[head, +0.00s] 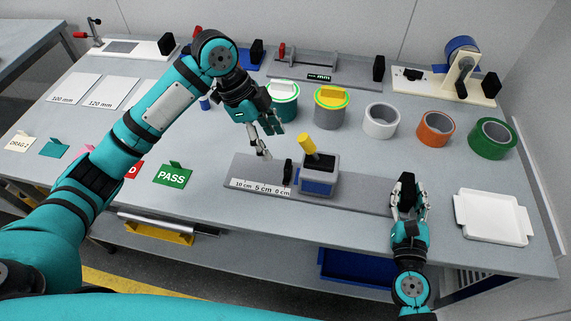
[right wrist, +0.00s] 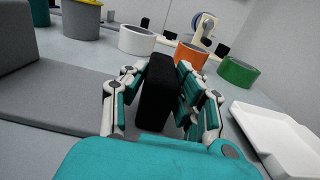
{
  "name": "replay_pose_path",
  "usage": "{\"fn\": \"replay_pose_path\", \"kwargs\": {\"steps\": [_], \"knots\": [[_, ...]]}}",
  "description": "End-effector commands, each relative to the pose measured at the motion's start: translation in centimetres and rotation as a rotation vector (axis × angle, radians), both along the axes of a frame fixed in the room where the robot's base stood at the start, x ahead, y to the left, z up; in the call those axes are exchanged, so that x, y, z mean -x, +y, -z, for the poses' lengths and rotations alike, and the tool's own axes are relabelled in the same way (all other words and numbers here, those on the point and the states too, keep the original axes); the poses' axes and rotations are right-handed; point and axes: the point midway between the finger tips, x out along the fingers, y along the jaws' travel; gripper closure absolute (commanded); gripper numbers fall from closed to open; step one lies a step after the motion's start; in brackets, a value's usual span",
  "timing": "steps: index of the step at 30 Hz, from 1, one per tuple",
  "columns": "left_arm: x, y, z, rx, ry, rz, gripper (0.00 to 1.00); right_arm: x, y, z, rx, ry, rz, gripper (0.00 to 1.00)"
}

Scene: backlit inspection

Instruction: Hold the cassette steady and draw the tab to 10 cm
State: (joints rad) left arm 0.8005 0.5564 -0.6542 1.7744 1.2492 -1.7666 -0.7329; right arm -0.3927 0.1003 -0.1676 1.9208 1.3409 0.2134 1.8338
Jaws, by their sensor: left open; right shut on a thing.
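A grey-and-blue cassette (head: 318,178) sits on a long grey base plate (head: 355,196), with a tilted yellow cylinder (head: 306,144) on top. A black upright tab (head: 287,172) stands just left of it, by the 0 cm end of a white scale (head: 258,189) marked 10, 5 and 0 cm. My left gripper (head: 270,144) is open and empty, above and behind the tab, apart from it. My right gripper (head: 408,197) is shut on a black upright block (head: 406,184) at the plate's right end. The block fills the jaws in the right wrist view (right wrist: 156,92).
Tape rolls in white (head: 381,121), orange (head: 436,129) and green (head: 492,138) stand behind. A white tray (head: 492,217) lies at right. A green PASS card (head: 172,175) stands left of the plate.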

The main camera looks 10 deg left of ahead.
Motion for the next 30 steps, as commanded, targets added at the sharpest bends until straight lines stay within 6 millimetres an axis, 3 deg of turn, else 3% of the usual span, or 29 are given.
{"fn": "replay_pose_path", "kwargs": {"steps": [9,15,27,30], "knots": [[0.1,-2.5,6.0,0.003,0.004,-0.003,0.42,0.1,0.0,0.4,0.000,0.009,-0.001,1.00],[0.0,-3.5,8.4,0.003,0.002,-0.004,0.42,0.1,0.0,0.4,0.000,0.009,-0.001,1.00],[0.0,-3.8,9.2,0.003,0.000,-0.004,0.42,0.1,0.0,0.4,0.000,0.008,-0.001,1.00],[0.0,-3.8,9.2,0.003,0.000,-0.004,0.53,0.1,0.0,0.4,0.000,0.008,-0.001,1.00]]}}
